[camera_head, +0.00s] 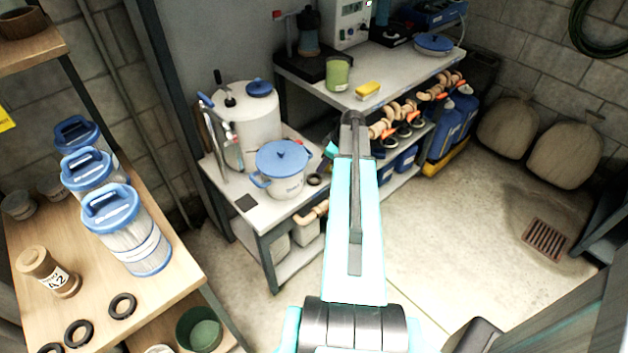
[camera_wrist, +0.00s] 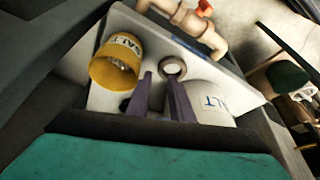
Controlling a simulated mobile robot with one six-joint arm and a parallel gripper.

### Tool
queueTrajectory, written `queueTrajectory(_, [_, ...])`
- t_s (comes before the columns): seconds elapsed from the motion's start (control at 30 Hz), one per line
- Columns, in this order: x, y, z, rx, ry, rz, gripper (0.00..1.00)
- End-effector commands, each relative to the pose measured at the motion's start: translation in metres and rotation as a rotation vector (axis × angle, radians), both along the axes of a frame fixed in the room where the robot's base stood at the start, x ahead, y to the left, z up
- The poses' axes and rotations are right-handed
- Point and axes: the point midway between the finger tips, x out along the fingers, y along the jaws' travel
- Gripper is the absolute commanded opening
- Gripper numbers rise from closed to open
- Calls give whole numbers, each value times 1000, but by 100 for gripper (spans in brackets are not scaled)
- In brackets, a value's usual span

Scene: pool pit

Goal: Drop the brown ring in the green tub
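I cannot tell whether a finger touches the ring. The green tub (camera_head: 200,329) sits low by the wooden rack at the bottom left of the head view. A dark green round shape (camera_wrist: 288,76) at the right of the wrist view may be the same tub.
A yellow salt tub (camera_wrist: 117,60) and a white labelled tub (camera_wrist: 212,103) flank my fingers. A beige pipe (camera_wrist: 190,22) runs beyond them. In the head view, black rings (camera_head: 122,306) and filter cartridges (camera_head: 130,232) stand on the wooden rack. Open floor (camera_head: 450,240) lies right.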

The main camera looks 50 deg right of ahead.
Motion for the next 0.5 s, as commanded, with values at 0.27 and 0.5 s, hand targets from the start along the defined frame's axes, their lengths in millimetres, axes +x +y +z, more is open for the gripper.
queueTrajectory(0.27, [7, 5, -22, 3, 2, 0, 20])
queueTrajectory(0.5, [13, 7, -41, 0, 0, -1, 20])
